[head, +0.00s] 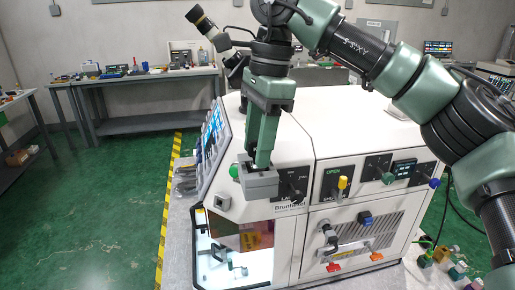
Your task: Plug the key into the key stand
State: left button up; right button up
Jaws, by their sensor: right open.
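My right gripper (259,180) points down in front of the upper left front of the white machine (390,125). It is open, and its grey fingers hide part of the panel behind. I cannot make out anything held in it. A yellow-handled piece (342,183), which may be the key, stands out from a dark panel marked in green. I cannot tell for sure which part is the key stand. Several small blocks with coloured tops (442,256) stand at the lower right, and they may belong to it. My left gripper is out of view.
Green (388,178) and blue (434,183) knobs stick out on the right panels. A lit chamber (215,250) is at lower left. Workbenches (140,123) stand behind; the green floor at left is open.

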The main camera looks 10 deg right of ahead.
jog(key=shift+s, duration=0.15)
jog(key=shift+c, duration=0.6)
jog(key=shift+r, duration=0.1)
grip_shut()
